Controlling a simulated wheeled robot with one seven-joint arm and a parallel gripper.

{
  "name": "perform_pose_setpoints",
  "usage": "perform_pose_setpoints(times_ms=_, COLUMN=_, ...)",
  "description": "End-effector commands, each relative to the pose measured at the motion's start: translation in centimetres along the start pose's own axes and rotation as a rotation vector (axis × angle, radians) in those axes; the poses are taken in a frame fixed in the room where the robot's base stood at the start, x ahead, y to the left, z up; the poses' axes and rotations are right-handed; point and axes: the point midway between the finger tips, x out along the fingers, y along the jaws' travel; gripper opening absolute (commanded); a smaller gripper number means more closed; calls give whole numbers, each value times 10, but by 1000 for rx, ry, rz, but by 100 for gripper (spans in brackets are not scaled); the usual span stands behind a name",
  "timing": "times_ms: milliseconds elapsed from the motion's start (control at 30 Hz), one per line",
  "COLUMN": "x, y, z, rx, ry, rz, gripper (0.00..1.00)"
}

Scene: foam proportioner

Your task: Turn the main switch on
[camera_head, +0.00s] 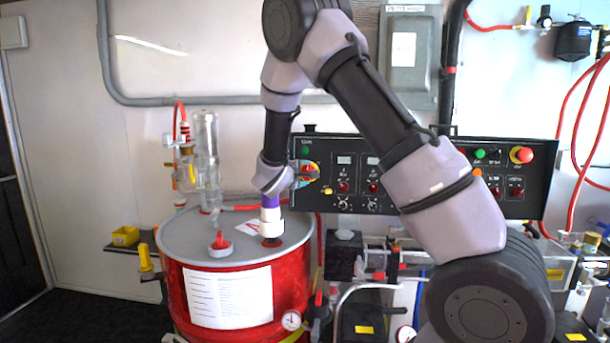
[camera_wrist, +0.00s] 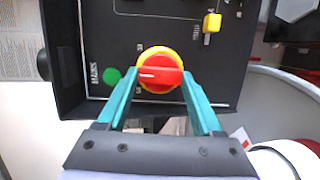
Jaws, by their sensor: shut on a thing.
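The main switch (camera_wrist: 160,70) is a red rotary knob on a yellow round base, set in the black control panel (camera_wrist: 150,28). In the wrist view its red handle lies crosswise, with a small white mark on its left part. My gripper (camera_wrist: 158,80) has its two teal fingers on either side of the knob and is shut on it. In the head view the switch (camera_head: 308,170) shows at the panel's left end, partly hidden by my gripper. A green light (camera_wrist: 112,76) labelled MAINS sits left of the knob.
A yellow switch (camera_wrist: 212,22) is at the panel's upper right in the wrist view. A red emergency button (camera_head: 522,154) is at the panel's right.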

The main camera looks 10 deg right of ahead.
Motion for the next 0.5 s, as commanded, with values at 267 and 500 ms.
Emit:
perform_pose_setpoints(times_ms=267, x=0, y=2, z=1, rx=256, ry=-1, rz=-68, gripper=12)
perform_pose_setpoints(times_ms=500, x=0, y=3, z=2, rx=462, ry=-1, rz=-122, gripper=12)
